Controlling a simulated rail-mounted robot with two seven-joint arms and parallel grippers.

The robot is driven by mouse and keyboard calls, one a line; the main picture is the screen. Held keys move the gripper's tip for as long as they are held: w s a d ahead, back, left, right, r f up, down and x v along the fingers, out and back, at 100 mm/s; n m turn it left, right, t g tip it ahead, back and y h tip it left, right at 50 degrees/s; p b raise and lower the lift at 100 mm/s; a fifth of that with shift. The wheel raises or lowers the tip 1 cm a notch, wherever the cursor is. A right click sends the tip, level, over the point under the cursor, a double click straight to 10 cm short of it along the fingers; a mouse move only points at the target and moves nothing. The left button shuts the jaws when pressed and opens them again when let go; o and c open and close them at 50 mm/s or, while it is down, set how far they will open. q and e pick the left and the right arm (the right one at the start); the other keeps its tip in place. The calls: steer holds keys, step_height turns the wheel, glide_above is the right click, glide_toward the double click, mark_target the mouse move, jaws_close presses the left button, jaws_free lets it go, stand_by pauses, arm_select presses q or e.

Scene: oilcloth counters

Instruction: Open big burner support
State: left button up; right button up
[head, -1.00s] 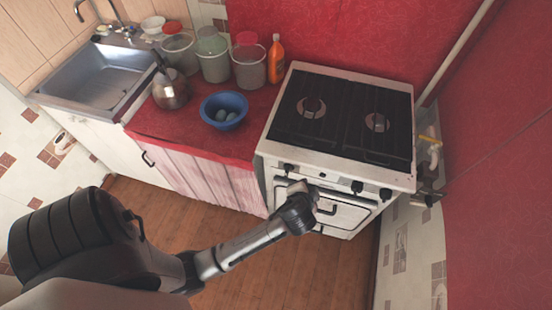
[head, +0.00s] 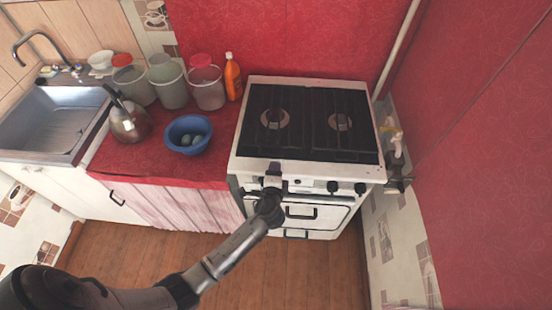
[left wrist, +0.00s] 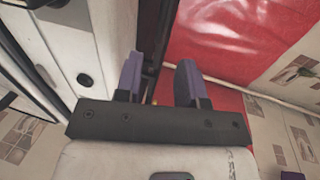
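The white stove's top carries two dark burner supports side by side, a left one (head: 262,139) and a right one (head: 350,144), each over a round burner. The left burner looks slightly larger. My left gripper (head: 274,170) is at the stove's front top edge, just in front of the left support. In the left wrist view, its two purple fingers (left wrist: 160,82) stand apart. A dark strip (left wrist: 154,45) shows between and beyond them; I cannot tell whether they touch it. My right gripper is out of view.
Control knobs (head: 333,187) and the oven door handle (head: 301,212) are on the stove's front, near my left arm. A blue bowl (head: 180,147), a kettle (head: 128,126) and an orange bottle (head: 232,82) stand on the red counter left of the stove. A gas pipe runs at the right.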

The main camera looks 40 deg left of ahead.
arm_select(q)
steer(key=x, duration=0.6)
steer(key=shift+w+a+b, duration=0.15)
steer(key=shift+w+b, duration=0.05)
steer(key=shift+b, duration=0.15)
steer(key=shift+f, duration=0.1)
jaws_close()
